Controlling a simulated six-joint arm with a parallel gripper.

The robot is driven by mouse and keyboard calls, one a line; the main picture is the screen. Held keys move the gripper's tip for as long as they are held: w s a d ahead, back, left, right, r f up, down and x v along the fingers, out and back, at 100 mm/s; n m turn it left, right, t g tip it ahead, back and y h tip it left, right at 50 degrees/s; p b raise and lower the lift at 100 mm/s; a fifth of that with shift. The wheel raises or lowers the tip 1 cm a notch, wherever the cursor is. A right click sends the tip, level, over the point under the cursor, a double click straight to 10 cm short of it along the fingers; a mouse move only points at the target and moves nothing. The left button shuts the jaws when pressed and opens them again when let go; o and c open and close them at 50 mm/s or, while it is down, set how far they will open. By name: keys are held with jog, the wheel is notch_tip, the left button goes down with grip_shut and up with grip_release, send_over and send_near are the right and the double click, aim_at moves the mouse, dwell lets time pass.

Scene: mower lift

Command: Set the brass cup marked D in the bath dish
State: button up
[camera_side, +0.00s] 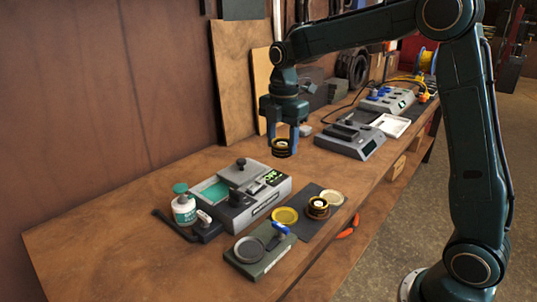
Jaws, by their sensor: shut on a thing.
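My gripper (281,139) is shut on a dark cup with a brass band (283,149), holding it upright above the bench behind the grey device. A mark on this cup is too small to read, so I cannot tell whether it is D. A second brass-and-black cup (318,210) stands on the dark mat at the front. Which vessel is the bath dish is not clear. A round grey dish (249,249) is set in a low block, and a teal rectangular basin (211,191) is in the grey device.
The grey device (262,203) has a black knob and a green display. A yellow dish (285,216) and a cream dish (332,197) lie on the mat. A white-and-teal bottle (184,208) stands left. More instruments (349,139) stand farther back. Bench left is clear.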

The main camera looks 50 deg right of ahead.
jog(key=w+a+f, duration=0.4)
jog(key=w+f, duration=0.1)
jog(key=w, duration=0.3)
jog(key=w+a+f, duration=0.3)
jog(key=w+f, duration=0.3)
jog(key=w, duration=0.3)
jog(key=shift+w+a, duration=0.25)
jog(key=shift+a, duration=0.1)
jog(key=shift+f, duration=0.2)
jog(key=shift+f, duration=2.8)
jog(key=shift+f, duration=0.6)
jog(key=o, duration=0.7)
jog(key=shift+r, duration=5.5)
